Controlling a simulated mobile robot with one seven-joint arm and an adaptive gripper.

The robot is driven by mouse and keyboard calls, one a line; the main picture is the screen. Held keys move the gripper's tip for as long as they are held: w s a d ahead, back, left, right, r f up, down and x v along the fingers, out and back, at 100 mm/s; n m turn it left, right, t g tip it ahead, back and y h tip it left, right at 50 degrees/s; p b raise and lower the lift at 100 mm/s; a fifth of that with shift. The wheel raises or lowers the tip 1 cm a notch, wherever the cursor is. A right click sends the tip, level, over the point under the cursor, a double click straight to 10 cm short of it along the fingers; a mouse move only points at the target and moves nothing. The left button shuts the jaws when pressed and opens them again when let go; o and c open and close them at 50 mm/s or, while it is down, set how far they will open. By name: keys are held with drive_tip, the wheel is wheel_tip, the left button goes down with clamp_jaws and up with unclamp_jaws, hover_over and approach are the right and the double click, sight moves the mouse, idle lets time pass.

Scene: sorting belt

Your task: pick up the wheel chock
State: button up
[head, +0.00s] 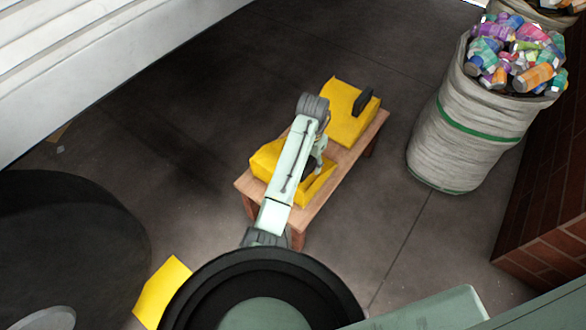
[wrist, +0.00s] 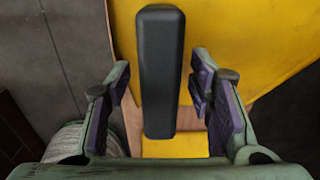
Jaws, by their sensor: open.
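Two yellow wheel chocks stand on a small wooden bench. The near wheel chock (head: 263,163) is partly hidden by my arm in the head view. Its yellow body fills much of the top of the wrist view (wrist: 235,45). A black upright handle (wrist: 161,75) lies between the spread fingers of my gripper (wrist: 163,108), with a gap on each side. The far wheel chock (head: 345,120) has its own black handle (head: 363,101). In the head view my gripper is over the near chock, its fingers mostly hidden by the arm.
The wooden bench (head: 243,187) has little bare top around the chocks. A tall pale sack (head: 465,135) full of colourful cans stands to the right, beside a brick wall (head: 550,180). Another yellow object (head: 162,290) shows at the lower left. Dark floor around the bench is mostly clear.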

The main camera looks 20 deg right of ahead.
drive_tip(key=shift+f, duration=0.25)
idle(0.3)
clamp_jaws()
idle(0.5)
